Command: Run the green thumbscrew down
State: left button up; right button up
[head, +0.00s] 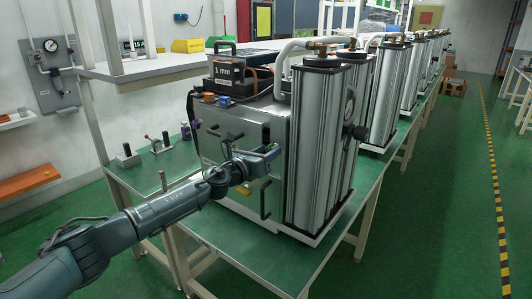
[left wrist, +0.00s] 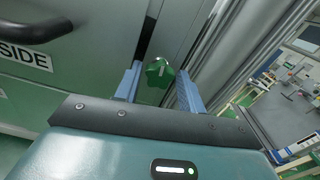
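The green thumbscrew (left wrist: 159,72) is a lobed knob on the front of the grey cabinet (head: 268,125), beside the silver column (head: 312,150). In the left wrist view it sits between the two blue fingertips of my left gripper (left wrist: 160,82). The fingers are open, with a gap on each side of the knob. Whether the tips reach fully around it or stop just short is hard to tell. In the head view my left gripper (head: 268,155) is up against the cabinet front, near the column. My right gripper is in neither view.
Black handles (head: 265,200) stick out from the cabinet front, and one (left wrist: 35,30) is close by in the left wrist view. A black knob (head: 355,132) is on the column's right side. More columns (head: 412,80) line the green bench.

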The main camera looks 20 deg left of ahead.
pick_arm(q)
jog(key=shift+s+a, duration=0.2)
jog(key=shift+s, duration=0.3)
jog(key=v, duration=1.2)
